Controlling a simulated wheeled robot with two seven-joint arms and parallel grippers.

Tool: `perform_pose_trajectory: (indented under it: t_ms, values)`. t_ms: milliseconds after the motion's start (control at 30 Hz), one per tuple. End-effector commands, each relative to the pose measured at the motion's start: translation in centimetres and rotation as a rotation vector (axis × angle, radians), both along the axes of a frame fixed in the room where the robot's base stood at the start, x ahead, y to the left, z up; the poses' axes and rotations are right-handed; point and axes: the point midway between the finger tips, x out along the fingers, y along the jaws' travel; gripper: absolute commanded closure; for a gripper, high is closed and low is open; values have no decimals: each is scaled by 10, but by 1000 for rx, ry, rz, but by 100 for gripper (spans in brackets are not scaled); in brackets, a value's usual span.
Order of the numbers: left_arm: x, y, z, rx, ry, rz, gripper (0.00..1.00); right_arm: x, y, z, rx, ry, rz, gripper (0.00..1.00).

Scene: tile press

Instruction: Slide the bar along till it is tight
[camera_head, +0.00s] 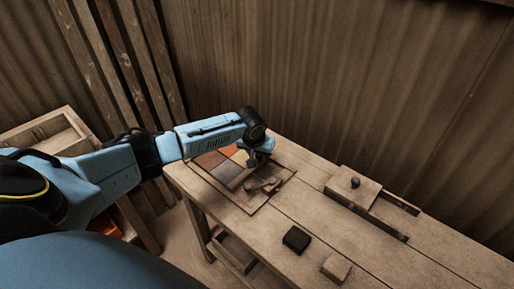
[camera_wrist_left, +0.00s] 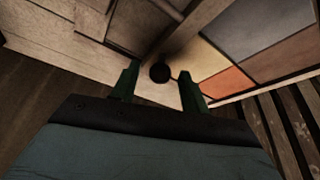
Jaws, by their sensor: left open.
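A shallow wooden tile frame (camera_head: 246,209) lies on the bench, with orange and grey tiles (camera_head: 228,173) at its left. Beside the tiles is the bar (camera_head: 262,187), a wooden piece with small dark fittings; my gripper partly hides that area. My left gripper (camera_head: 254,161) points down over the tiles and bar. In the left wrist view its two fingers (camera_wrist_left: 158,88) are apart, and a round dark knob (camera_wrist_left: 160,72) shows between their tips; I cannot tell whether they touch it. The tiles (camera_wrist_left: 270,50) show at right there. My right gripper is not in view.
The wooden bench (camera_head: 310,215) carries a dark block (camera_head: 296,239) and a pale block (camera_head: 336,268) near its front edge. A knobbed wooden block (camera_head: 352,187) sits by a slot at the right. A panelled wall (camera_head: 350,80) stands close behind. The bench between is clear.

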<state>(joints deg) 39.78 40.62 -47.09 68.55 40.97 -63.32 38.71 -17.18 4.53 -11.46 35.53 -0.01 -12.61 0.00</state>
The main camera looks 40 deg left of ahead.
Motion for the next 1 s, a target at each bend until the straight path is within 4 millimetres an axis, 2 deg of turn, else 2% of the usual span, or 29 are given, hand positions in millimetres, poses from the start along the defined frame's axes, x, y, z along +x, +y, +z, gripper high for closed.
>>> perform_pose_trajectory:
  t_ms: [167, 500, 633, 800, 1000]
  values:
    - [-7, -2, 20, 1, -1, -1, 55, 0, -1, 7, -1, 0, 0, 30]
    - [-32, -9, 84, 1, -3, -1, 55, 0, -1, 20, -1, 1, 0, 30]
    - [-40, -12, 103, 2, -2, -1, 55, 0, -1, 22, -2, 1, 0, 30]
    - [-46, -15, 118, 0, -1, 0, 55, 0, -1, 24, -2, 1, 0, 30]
    - [-48, -15, 122, 1, 0, 1, 55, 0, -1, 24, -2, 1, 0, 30]
